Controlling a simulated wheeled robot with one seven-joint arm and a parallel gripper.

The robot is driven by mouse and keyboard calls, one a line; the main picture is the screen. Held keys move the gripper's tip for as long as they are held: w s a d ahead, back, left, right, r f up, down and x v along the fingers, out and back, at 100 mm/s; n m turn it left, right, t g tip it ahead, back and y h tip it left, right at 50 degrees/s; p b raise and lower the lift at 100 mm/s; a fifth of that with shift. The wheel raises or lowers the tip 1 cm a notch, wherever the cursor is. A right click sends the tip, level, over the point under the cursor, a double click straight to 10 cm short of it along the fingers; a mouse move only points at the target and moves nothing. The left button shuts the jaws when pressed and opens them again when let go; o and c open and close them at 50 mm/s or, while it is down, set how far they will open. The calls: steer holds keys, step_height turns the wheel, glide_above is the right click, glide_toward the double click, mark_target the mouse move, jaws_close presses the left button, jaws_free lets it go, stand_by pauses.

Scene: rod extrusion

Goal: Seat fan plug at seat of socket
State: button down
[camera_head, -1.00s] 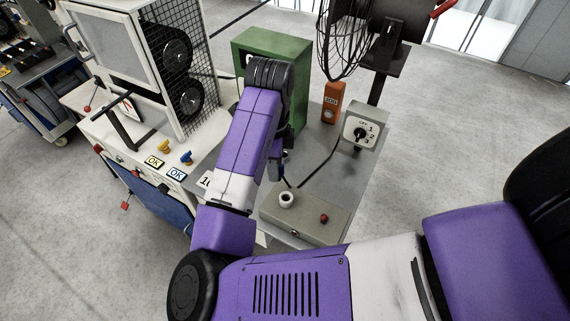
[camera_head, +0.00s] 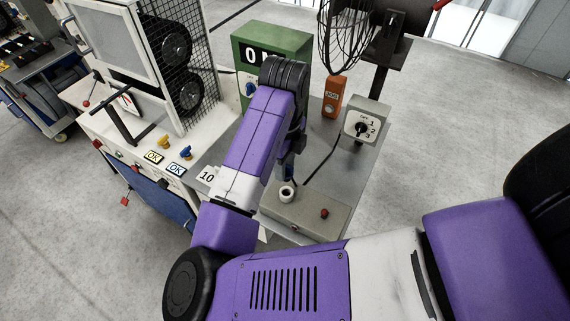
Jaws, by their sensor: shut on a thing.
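The socket (camera_head: 287,193) is a short white ring with a dark opening on top of a beige box (camera_head: 310,216). My gripper (camera_head: 289,172) shows only as a small dark and blue part below the purple arm, mostly hidden by it. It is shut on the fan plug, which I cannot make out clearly. The gripper's tip appears just above the socket in the picture; I cannot tell whether the plug touches it. A black cable (camera_head: 321,166) runs from near the gripper up toward the switch box (camera_head: 366,124). The caged fan (camera_head: 348,40) stands behind.
A green box (camera_head: 270,48) and an orange device (camera_head: 333,97) stand behind on the grey bench. The white machine (camera_head: 135,90) is to the left. Bench space right of the arm is partly clear.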

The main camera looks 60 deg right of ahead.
steer(key=shift+f+b, duration=2)
steer(key=shift+f, duration=0.55)
steer(key=shift+f+b, duration=1.75)
steer(key=c, duration=0.9)
jaws_free()
steer(key=shift+c, duration=0.2)
step_height(320, 180, up, 8)
steer(key=shift+f, duration=0.1)
